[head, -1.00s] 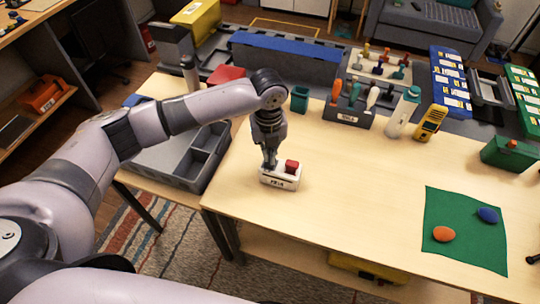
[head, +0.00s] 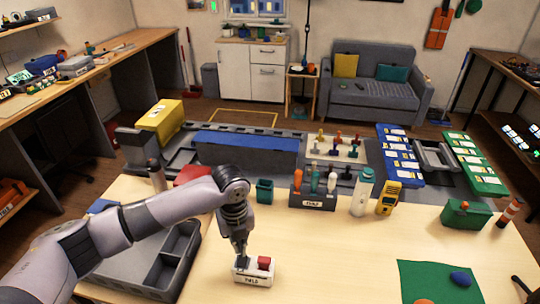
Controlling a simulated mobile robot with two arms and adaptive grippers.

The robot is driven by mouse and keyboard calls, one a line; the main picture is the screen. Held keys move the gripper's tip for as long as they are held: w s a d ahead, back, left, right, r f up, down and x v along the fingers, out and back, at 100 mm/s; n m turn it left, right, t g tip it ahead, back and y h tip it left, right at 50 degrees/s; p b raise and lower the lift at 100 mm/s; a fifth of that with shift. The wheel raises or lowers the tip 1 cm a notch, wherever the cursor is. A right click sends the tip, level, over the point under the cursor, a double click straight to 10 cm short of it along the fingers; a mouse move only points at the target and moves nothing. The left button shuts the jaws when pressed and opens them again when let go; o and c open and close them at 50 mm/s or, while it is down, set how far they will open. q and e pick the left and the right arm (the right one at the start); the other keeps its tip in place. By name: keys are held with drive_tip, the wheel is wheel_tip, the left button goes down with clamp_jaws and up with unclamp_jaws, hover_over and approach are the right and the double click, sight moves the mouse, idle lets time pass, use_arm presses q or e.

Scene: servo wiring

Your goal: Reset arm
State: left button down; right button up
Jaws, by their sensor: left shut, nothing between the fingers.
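My left arm comes in from the left over the grey compartment tray. I cannot tell whether the fingertips touch the box.
A grey tray (head: 140,268) lies left of the box. A green cup (head: 264,191), a tool holder (head: 312,199), a white bottle (head: 362,192) and a yellow meter (head: 389,198) stand behind. A green mat (head: 435,284) lies at right. The table's middle is clear.

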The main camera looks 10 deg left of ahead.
use_arm(q)
drive_tip(key=s+d+f+n+t+h, duration=0.1)
drive_tip(key=s+d+f+n+h, duration=0.3)
drive_tip(key=s+d+n, duration=0.7)
drive_tip(key=s+a+n+t+y, duration=0.3)
drive_tip(key=s+a+n+y, duration=0.1)
drive_tip(key=s+a+n, duration=1.2)
wheel_tip(320, 180, down, 31)
drive_tip(key=n+g+b, duration=0.1)
drive_tip(key=g+b, duration=0.1)
drive_tip(key=b, duration=0.4)
drive_tip(key=s+a+f+b, duration=0.1)
drive_tip(key=s+f+b, duration=0.1)
drive_tip(key=s+f, duration=0.6)
drive_tip(key=s+a+f+g+b, duration=0.1)
drive_tip(key=s+a+f+b, duration=0.1)
drive_tip(key=s+f, duration=0.6)
wheel_tip(320, 180, down, 5)
drive_tip(key=shift+a+f, duration=0.2)
drive_tip(key=shift+a, duration=0.1)
